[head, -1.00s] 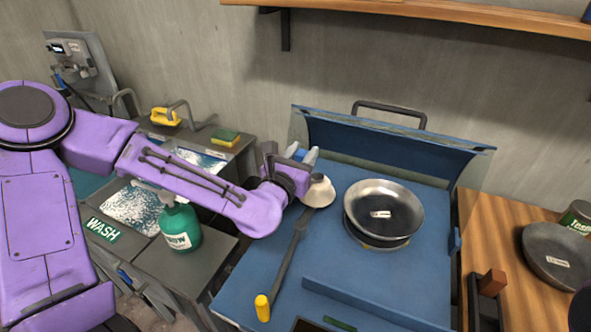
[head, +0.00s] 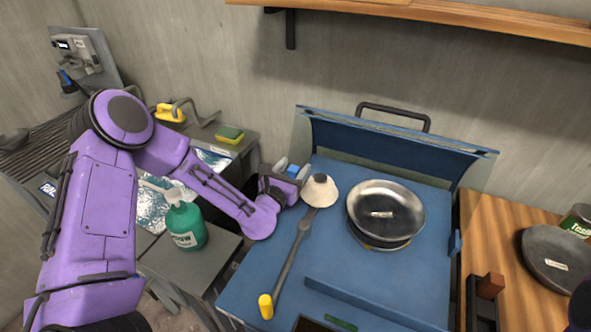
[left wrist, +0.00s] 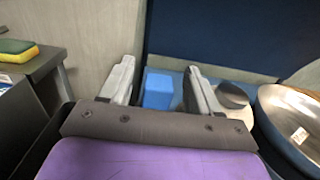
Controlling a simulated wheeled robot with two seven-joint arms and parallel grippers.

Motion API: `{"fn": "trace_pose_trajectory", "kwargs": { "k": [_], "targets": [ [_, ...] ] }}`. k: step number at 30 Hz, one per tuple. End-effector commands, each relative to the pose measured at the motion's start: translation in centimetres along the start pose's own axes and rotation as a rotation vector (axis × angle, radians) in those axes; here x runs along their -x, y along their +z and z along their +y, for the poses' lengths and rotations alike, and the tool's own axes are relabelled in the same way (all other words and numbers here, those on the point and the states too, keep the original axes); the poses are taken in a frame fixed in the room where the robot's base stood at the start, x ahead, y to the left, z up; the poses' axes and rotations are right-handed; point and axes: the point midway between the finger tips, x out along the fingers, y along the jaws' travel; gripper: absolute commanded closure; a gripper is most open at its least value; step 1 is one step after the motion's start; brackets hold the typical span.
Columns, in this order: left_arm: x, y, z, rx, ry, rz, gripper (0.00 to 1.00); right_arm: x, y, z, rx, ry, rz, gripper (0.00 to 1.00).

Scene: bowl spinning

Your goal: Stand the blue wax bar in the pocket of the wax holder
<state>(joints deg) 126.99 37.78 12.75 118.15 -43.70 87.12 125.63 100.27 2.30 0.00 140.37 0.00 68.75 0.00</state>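The blue wax bar (head: 293,170) shows as a small light-blue block at the left back of the blue bench. In the left wrist view the bar (left wrist: 158,90) lies between the two grey fingers, with a gap on either side. My left gripper (head: 292,168) is open around or just short of it; in the left wrist view the gripper (left wrist: 163,85) points toward the bar. I cannot pick out the wax holder's pocket for certain; a dark recessed piece with a green bar (head: 340,323) is cut off at the bottom edge. My right gripper is not in view.
A pale cone with a grey top (head: 319,190) stands close right of the gripper, by a yellow-ended rod (head: 290,262). A metal bowl (head: 385,208) sits farther right. A raised blue back panel (head: 400,140) stands behind.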

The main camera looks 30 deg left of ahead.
Motion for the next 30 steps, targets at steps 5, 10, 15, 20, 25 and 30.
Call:
{"fn": "trace_pose_trajectory", "kwargs": {
  "k": [5, 10, 15, 20, 25, 30],
  "targets": [
    [0.0, 0.0, 0.0, 0.0, 0.0, 0.001, 0.39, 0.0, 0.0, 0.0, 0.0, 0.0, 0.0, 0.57],
    [1.0, -0.1, 0.0, 0.001, 0.0, 0.001, 0.39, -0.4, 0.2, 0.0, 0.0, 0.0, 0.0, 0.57],
    [5.0, -0.3, 0.1, 0.004, 0.001, 0.001, 0.39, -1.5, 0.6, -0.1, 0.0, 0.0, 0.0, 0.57],
    [9.0, -0.2, 0.0, 0.005, 0.0, 0.001, 0.39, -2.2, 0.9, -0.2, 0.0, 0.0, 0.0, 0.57],
    [11.5, -0.1, 0.0, 0.001, 0.0, 0.0, 0.39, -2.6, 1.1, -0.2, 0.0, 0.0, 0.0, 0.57],
    [12.1, 0.0, 0.0, 0.0, 0.0, 0.001, 0.39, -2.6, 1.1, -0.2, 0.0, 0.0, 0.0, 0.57]
  ]
}}
